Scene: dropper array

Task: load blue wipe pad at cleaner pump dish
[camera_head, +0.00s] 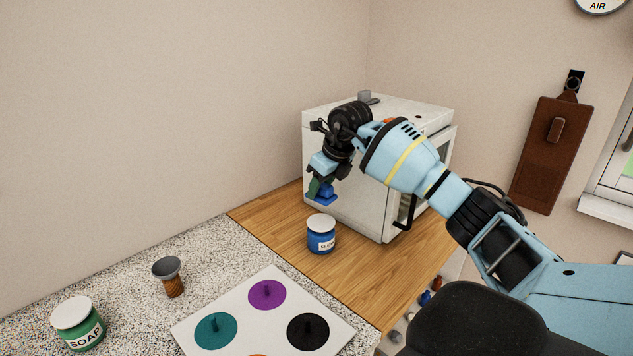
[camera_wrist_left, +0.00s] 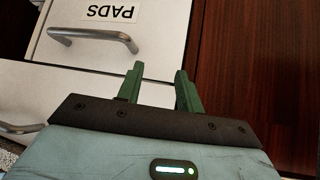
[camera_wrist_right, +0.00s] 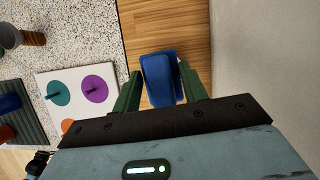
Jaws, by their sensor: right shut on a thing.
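The blue wipe pad (camera_head: 326,198) is held between the green fingers of my right gripper (camera_head: 319,190). It also shows as a blue block between the fingertips in the right wrist view (camera_wrist_right: 160,80). The cleaner pump (camera_head: 321,240) is a blue jar, its label partly readable, with a white dish (camera_head: 321,221) on top. It stands on the wooden counter, and the pad is above it, apart from the dish. The pump cannot be made out in the right wrist view. My left gripper (camera_wrist_left: 157,76) is open and empty in front of white drawers, one labelled PADS (camera_wrist_left: 108,13).
A white box appliance (camera_head: 345,180) with a dark handle stands close behind my right gripper. A green SOAP pump (camera_head: 80,327), a brown-handled brush (camera_head: 170,277) and a white board (camera_head: 268,325) with coloured pegged discs are on the speckled counter. Wood around the cleaner pump is clear.

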